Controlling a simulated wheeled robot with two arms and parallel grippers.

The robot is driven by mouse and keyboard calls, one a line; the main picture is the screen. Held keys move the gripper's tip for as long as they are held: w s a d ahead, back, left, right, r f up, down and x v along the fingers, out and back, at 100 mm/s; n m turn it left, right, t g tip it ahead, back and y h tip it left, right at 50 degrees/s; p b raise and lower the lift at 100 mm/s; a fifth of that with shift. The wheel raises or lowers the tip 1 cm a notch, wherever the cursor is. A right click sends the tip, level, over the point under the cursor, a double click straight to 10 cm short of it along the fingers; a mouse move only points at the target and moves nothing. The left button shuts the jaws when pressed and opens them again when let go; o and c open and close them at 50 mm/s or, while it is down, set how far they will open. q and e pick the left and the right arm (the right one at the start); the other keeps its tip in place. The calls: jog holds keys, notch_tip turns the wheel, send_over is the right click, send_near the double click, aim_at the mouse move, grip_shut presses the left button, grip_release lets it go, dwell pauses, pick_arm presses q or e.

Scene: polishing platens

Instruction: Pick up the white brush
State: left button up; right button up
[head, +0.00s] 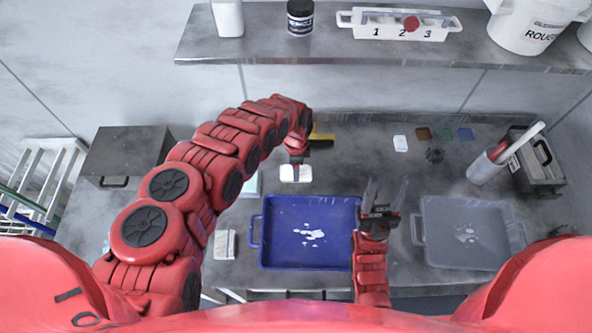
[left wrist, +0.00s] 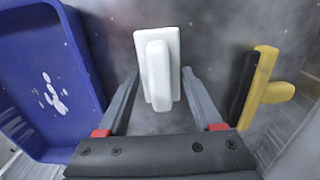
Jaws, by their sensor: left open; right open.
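The white brush (head: 289,174) lies on the grey worktop just behind the blue tray, a pale block with a raised handle. It also shows in the left wrist view (left wrist: 157,62). My left gripper (head: 297,161) is directly over it, open; in the left wrist view its two fingers (left wrist: 160,76) lie one on each side of the brush's near end. I cannot tell whether they touch it. My right gripper (head: 386,186) is open and empty, fingers up, between the blue tray and the grey tray.
The blue tray (head: 270,235) with white splatter stands in front, the grey tray (head: 435,255) to its right. A yellow-and-black brush (head: 322,137) lies close behind the left gripper. A tilted cylinder (head: 485,165) stands at the right. A shelf (head: 335,48) overhangs the back.

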pick_arm(q)
jog(key=shift+f, duration=0.3)
grip_shut()
jog(key=shift+r, duration=0.1)
dwell(0.4)
jog(key=shift+w+r, duration=0.1)
jog(key=shift+r, duration=0.55)
jog(key=shift+r+b, duration=1.05)
jog(key=shift+r, duration=3.25)
